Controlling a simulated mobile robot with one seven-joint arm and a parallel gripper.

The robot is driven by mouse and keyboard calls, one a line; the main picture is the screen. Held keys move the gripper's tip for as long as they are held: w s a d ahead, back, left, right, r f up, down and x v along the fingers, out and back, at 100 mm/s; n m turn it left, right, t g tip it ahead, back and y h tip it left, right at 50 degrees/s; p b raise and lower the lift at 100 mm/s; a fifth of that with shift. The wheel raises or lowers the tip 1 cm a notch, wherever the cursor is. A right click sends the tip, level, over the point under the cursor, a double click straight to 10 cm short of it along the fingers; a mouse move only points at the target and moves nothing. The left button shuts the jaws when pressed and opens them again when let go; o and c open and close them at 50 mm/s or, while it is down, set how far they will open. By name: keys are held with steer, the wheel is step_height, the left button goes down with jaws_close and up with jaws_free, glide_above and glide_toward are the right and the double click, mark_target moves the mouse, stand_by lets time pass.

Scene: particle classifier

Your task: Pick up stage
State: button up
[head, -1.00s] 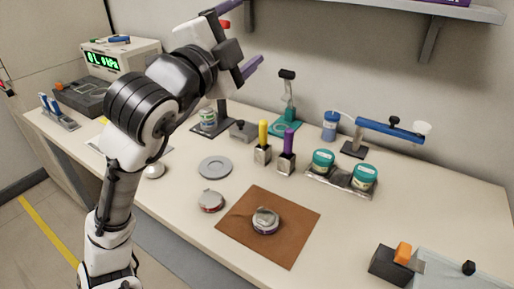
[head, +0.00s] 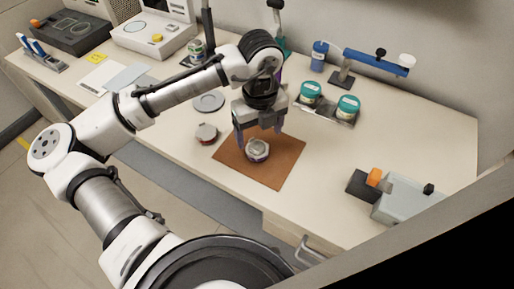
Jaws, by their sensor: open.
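A short round silver piece with a darker purple side (head: 257,151) sits on the brown mat (head: 285,168) on the bench; I cannot tell for certain that it is the stage. My gripper (head: 259,133) points down just above and behind this piece, with its two purple fingers apart, one on each side. I see nothing between the fingers, and cannot tell how much height separates them from the piece. A flat grey disc (head: 209,101) lies behind that, partly under my arm.
Two teal-lidded jars (head: 347,106) stand in a metal tray behind the mat. A blue pipette-like tool on a stand (head: 375,60) is at the back right. A grey block device with an orange part (head: 395,200) is at the front right. The bench between mat and device is clear.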

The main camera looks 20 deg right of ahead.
steer(key=shift+w+a+f+p, duration=0.1)
steer(key=shift+f+p, duration=0.1)
steer(key=shift+f, duration=0.95)
steer(key=shift+w+d+f+p, duration=0.1)
steer(key=shift+f+p, duration=0.1)
steer(key=shift+f, duration=0.9)
steer(key=shift+w+a+f+p, duration=0.1)
steer(key=shift+f+p, duration=0.1)
steer(key=shift+f, duration=0.95)
steer(key=c, duration=1.1)
